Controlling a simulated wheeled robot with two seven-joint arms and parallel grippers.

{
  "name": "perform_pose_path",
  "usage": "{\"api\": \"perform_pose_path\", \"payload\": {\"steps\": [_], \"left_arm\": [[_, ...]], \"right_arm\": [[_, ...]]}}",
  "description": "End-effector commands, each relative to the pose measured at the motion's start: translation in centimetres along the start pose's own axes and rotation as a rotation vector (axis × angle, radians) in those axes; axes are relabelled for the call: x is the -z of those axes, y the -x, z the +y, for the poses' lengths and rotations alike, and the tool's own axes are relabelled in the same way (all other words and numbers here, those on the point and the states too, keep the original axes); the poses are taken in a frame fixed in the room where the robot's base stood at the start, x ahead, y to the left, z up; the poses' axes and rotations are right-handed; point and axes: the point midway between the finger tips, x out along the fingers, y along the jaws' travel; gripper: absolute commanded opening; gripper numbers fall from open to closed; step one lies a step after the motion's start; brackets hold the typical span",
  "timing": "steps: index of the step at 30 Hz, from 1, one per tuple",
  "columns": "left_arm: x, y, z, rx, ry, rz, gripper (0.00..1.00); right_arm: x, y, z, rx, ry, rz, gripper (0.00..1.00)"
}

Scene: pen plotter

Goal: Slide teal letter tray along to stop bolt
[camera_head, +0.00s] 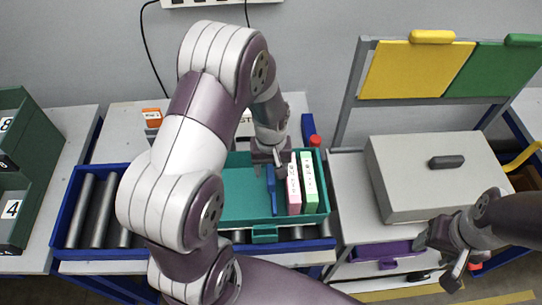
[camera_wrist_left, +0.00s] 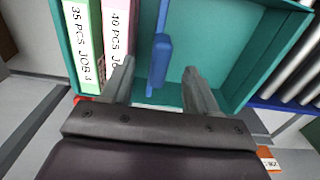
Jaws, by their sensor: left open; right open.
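The teal letter tray (camera_head: 238,190) sits on rollers inside a blue frame, partly hidden behind my left arm. It holds a pink box file (camera_head: 293,190), a green one (camera_head: 309,185) and an upright blue divider (camera_head: 272,190). My left gripper (camera_head: 268,160) is open over the tray's back side. In the left wrist view, its fingers (camera_wrist_left: 157,82) stand on either side of the blue divider (camera_wrist_left: 160,55), with no grip on it visible. My right gripper (camera_head: 448,262) is open and empty at the lower right. I cannot clearly make out the stop bolt.
Bare rollers (camera_head: 97,210) lie left of the tray. A red-topped part (camera_head: 315,140) stands by the tray's back right corner. A grey case (camera_head: 430,175) rests on the right bench, with a purple tray (camera_head: 378,250) below. Green numbered bins (camera_head: 20,170) stand at far left.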

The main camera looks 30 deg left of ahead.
Motion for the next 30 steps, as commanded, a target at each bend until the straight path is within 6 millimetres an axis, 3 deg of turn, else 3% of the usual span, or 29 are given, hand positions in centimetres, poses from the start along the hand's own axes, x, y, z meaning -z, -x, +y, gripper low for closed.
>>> {"api": "perform_pose_path", "payload": {"steps": [6,12,30], "left_arm": [[0.1,4.7,0.1,-0.002,0.000,0.004,0.60],[0.0,7.2,0.0,0.000,0.000,0.000,0.60],[0.0,7.7,0.0,0.001,-0.002,-0.001,0.60]], "right_arm": [[-0.1,-0.9,0.0,0.000,0.000,0.000,0.65],[-0.1,-1.1,0.0,0.000,0.000,0.000,0.65],[-0.1,-1.1,0.0,0.000,0.000,0.000,0.65]]}}
